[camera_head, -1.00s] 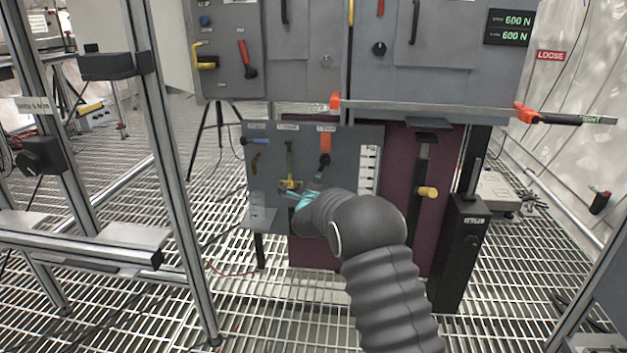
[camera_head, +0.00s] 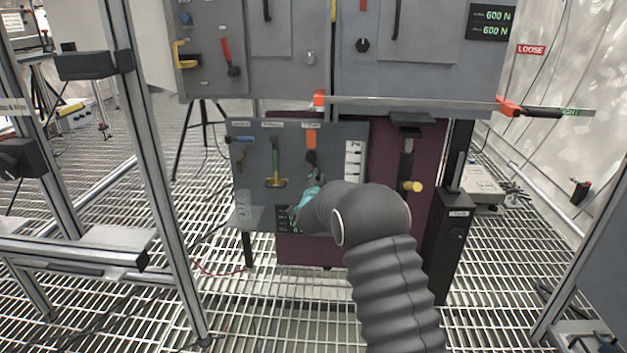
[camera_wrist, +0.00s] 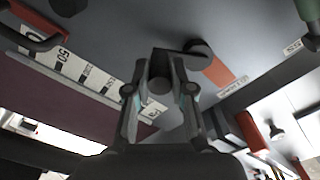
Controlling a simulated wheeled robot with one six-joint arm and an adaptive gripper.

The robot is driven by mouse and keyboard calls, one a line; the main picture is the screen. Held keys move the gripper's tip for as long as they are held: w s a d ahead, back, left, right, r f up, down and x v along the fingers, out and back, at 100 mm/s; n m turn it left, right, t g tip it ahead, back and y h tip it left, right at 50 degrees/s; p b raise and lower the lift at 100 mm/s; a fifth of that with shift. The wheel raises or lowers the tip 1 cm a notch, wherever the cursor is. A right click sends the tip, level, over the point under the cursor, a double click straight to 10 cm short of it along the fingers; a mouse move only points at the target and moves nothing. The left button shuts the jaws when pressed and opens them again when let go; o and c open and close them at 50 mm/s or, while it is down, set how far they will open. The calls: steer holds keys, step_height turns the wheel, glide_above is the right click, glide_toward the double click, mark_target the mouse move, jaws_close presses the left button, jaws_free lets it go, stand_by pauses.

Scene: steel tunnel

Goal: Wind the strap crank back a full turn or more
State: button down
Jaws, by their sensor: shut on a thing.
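The strap crank (camera_head: 312,158) is a black hub with an arm on the grey lower panel, just below an orange strap (camera_head: 311,139). In the wrist view the hub (camera_wrist: 200,53) is right of centre, and the crank's arm runs left from it to a dark round grip (camera_wrist: 160,82). My gripper (camera_wrist: 160,92) is shut on this grip, one finger on each side. In the head view my gripper (camera_head: 308,194), with teal on its fingers, is below the hub. My dark arm partly hides it. The orange strap (camera_wrist: 218,75) also shows beside the hub.
A white scale strip (camera_head: 353,163) is right of the crank. A green-handled tool with a yellow end (camera_head: 275,170) hangs to its left. A clear jar (camera_head: 244,203) stands on a small shelf at the lower left. A long horizontal bar (camera_head: 420,104) crosses above the panel.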

steer(key=r+n+p, duration=0.3)
steer(key=n, duration=0.5)
steer(key=r+n+p, duration=0.3)
steer(key=n+p, duration=0.1)
steer(key=n, duration=0.4)
steer(key=r+n+p, duration=0.3)
steer(key=n+p, duration=0.1)
steer(key=n, duration=0.4)
steer(key=shift+a+r+n, duration=0.15)
steer(key=shift+a+n, duration=0.15)
steer(key=shift+a, duration=0.05)
steer(key=shift+w+a+f+n+p, duration=0.2)
steer(key=shift+a+n+p, duration=0.6)
steer(key=shift+n, duration=1.55)
steer(key=shift+s+a+f+n+p, duration=0.15)
steer(key=shift+a+f+n+p, duration=0.3)
steer(key=shift+a+n, duration=1.25)
steer(key=shift+w+a+f+n+p, duration=0.1)
steer(key=shift+a+n+p, duration=0.45)
steer(key=shift+n, duration=2.4)
steer(key=shift+d, duration=0.2)
